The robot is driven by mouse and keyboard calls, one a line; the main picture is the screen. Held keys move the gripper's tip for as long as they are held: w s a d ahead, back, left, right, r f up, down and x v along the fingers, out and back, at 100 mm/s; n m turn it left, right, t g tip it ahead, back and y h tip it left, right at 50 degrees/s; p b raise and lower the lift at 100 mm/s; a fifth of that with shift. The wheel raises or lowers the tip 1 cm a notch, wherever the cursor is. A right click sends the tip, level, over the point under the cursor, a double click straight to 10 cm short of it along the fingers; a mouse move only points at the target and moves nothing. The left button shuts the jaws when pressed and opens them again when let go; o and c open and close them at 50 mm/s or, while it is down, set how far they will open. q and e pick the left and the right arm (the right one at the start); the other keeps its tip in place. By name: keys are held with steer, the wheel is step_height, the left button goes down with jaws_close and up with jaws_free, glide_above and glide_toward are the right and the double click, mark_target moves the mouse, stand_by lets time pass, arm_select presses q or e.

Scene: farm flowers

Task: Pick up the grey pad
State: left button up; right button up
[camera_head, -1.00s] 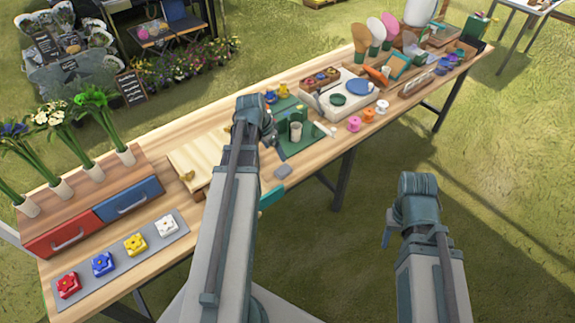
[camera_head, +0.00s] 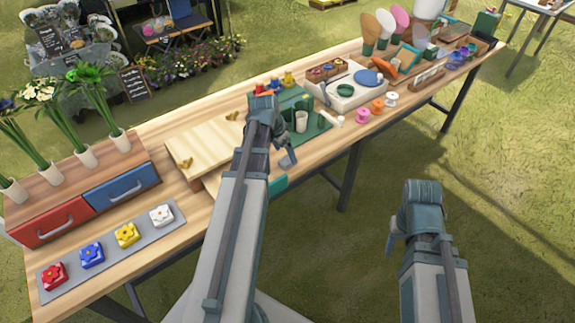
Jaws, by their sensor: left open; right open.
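The small grey pad (camera_head: 288,160) lies on the wooden table near its front edge, just in front of the green mat. My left gripper (camera_head: 282,139) is open and points down right above the pad, very close to it; I cannot tell whether they touch. My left arm passes in front of the table to the left of the pad. My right gripper (camera_head: 393,239) is open and empty, out over the grass in front of the table and well away from the pad.
A green mat (camera_head: 318,127) with a cup (camera_head: 301,121) lies behind the pad. A pale wooden board (camera_head: 203,143) is to the left. A teal item (camera_head: 278,184) sits at the front edge. Coloured spools (camera_head: 377,106) stand to the right.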

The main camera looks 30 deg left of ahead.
mark_target(287, 160)
arm_select(q)
steer(key=shift+a+b+x, duration=0.15)
steer(key=shift+b+x, duration=1.15)
steer(key=shift+x, duration=0.05)
steer(key=shift+a+b+x, duration=0.1)
steer(key=shift+b+x, duration=1.15)
steer(key=shift+x, duration=0.05)
steer(key=shift+r, duration=0.1)
jaws_close()
steer(key=shift+r, duration=0.1)
step_height(287, 160, up, 10)
steer(key=p, duration=1)
